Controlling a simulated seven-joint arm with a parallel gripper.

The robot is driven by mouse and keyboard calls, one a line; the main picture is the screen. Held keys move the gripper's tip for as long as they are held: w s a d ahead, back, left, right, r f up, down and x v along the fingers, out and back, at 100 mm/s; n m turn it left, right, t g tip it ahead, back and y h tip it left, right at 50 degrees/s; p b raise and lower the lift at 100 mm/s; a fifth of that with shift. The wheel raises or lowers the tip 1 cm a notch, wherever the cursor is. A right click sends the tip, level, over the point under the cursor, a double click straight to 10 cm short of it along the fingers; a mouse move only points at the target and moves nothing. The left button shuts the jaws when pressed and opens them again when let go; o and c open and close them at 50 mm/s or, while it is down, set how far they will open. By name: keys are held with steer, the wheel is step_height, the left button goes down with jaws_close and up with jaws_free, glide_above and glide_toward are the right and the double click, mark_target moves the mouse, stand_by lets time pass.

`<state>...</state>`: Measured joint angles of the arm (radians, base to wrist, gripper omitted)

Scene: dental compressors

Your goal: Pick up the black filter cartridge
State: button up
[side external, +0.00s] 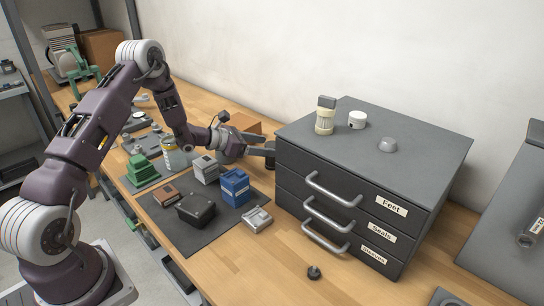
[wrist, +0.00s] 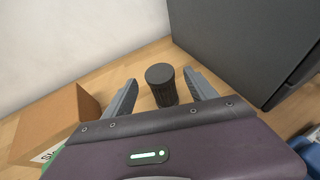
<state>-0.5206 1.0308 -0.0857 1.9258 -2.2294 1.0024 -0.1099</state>
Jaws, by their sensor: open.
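The black filter cartridge (wrist: 162,88) is a dark upright cylinder with a flat top, standing on the wooden bench in the wrist view. My gripper (wrist: 160,80) is open, with one grey finger on each side of the cartridge. A gap shows between each finger and the cartridge, so the jaws are not closed on it. In the side external view my gripper (side external: 264,144) is low over the bench at the left end of the drawer cabinet. The cartridge is mostly or wholly hidden there.
The dark drawer cabinet (side external: 330,175) stands close to the right of my gripper, with small parts on top. A cardboard box (wrist: 62,118) lies left of the fingers. A blue box (side external: 235,188) and other parts sit on the dark mat (side external: 200,240) in front. A wall is behind.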

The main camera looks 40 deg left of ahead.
steer(key=f, duration=0.3)
steer(key=shift+w+d+f, duration=0.1)
steer(key=shift+w+f, duration=0.1)
steer(key=shift+f, duration=0.15)
steer(key=shift+x, duration=0.85)
steer(key=shift+w+d, duration=0.15)
steer(key=shift+w, duration=0.25)
jaws_close()
